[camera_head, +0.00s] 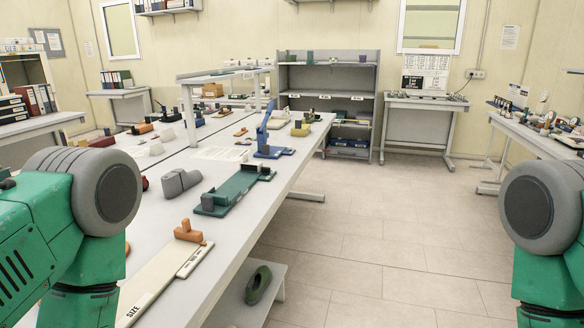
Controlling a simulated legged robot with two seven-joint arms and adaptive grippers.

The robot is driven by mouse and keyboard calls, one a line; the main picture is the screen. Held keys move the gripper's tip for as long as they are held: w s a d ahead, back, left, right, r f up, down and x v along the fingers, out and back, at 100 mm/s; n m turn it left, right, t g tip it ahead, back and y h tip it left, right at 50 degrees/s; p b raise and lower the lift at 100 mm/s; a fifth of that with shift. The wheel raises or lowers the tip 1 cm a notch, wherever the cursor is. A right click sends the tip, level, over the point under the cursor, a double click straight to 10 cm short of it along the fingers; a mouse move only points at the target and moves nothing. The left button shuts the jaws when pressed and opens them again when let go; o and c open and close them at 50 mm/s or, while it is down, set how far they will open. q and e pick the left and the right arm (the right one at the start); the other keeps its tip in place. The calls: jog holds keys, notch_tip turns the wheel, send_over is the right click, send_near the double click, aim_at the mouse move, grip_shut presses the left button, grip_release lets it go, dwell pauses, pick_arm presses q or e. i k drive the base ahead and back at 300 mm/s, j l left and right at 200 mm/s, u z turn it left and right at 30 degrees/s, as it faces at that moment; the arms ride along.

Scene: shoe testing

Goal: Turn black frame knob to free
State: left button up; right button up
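I cannot make out a black frame knob in the head view. The long workbench (253,197) holds several devices. A flat dark green fixture (235,190) with dark end blocks lies near its right edge. A blue stand (266,151) with an upright blue lever is farther back. Small dark parts on these devices are too small to identify. Only green and grey links of my two arms show, at the left and right edges. Both grippers are out of view.
A grey rounded block (181,182) and a SIZE board (160,280) with an orange block (188,232) lie on the bench. A grey shelf unit (328,77) stands behind. The tiled floor (385,240) right of the bench is clear. A side table (535,140) is at right.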

aim_at(265, 170)
jog(key=i+l+z, duration=0.15)
jog(key=i+l, duration=0.55)
